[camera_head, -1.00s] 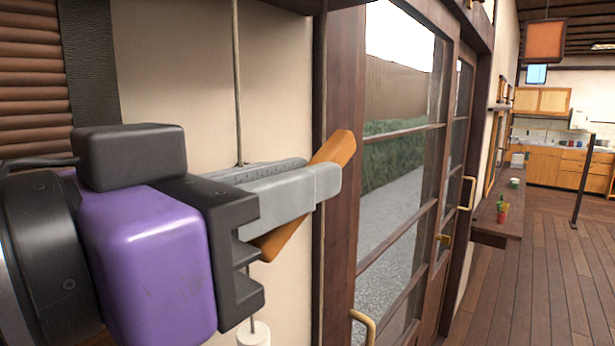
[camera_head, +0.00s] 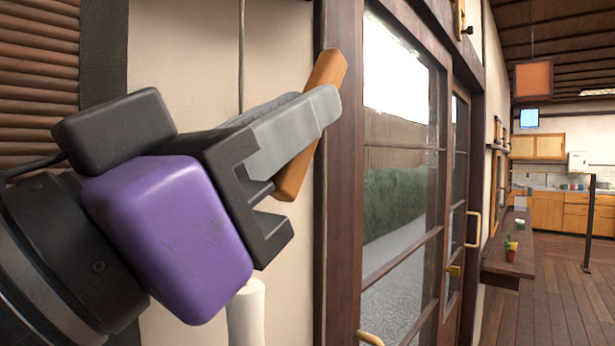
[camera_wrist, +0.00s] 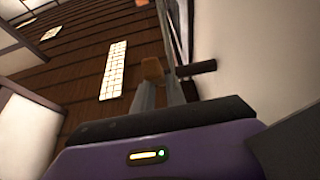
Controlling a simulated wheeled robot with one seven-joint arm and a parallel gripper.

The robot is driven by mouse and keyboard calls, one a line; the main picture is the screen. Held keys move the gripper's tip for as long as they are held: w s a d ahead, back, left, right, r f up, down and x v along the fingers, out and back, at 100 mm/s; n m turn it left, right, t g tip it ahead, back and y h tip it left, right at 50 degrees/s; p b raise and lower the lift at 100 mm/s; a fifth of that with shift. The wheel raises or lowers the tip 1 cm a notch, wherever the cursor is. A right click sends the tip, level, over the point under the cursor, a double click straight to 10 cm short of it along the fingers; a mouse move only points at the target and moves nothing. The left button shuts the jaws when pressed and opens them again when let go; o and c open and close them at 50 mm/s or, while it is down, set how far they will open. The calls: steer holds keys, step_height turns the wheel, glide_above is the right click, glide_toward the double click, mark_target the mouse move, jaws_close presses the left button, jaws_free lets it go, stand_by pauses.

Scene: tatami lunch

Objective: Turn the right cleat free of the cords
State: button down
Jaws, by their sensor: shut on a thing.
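The cleat (camera_head: 326,68) is an orange-brown wooden bar in front of the pale wall, beside the dark door post. It stands steeply tilted, its upper end leaning right. My gripper (camera_head: 312,115) is shut on its middle, the grey fingers crossing it. Its upper and lower ends show past the fingers. In the wrist view the cleat's end (camera_wrist: 152,69) shows at the tips of my fingers. A thin cord (camera_head: 241,50) hangs down the wall behind my gripper. Whether any cord touches the cleat is hidden by my fingers.
A white cylinder (camera_head: 246,312) hangs low beneath my gripper. Glazed sliding doors (camera_head: 400,190) with brass handles stand close on the right. A roller blind (camera_head: 38,60) is at the left. Open wooden floor (camera_head: 555,265) lies at the far right, before the kitchen.

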steer(key=shift+f+t+h+b, duration=0.35)
steer(key=shift+t+b, duration=0.25)
steer(key=shift+b, duration=0.6)
steer(key=shift+r+b, duration=0.1)
steer(key=shift+b, duration=0.2)
steer(key=shift+r+h, duration=0.1)
steer(key=shift+h, duration=0.15)
steer(key=c, duration=1.4)
jaws_free()
steer(key=shift+o, duration=0.2)
steer(key=b+v, duration=0.2)
steer(key=v, duration=0.6)
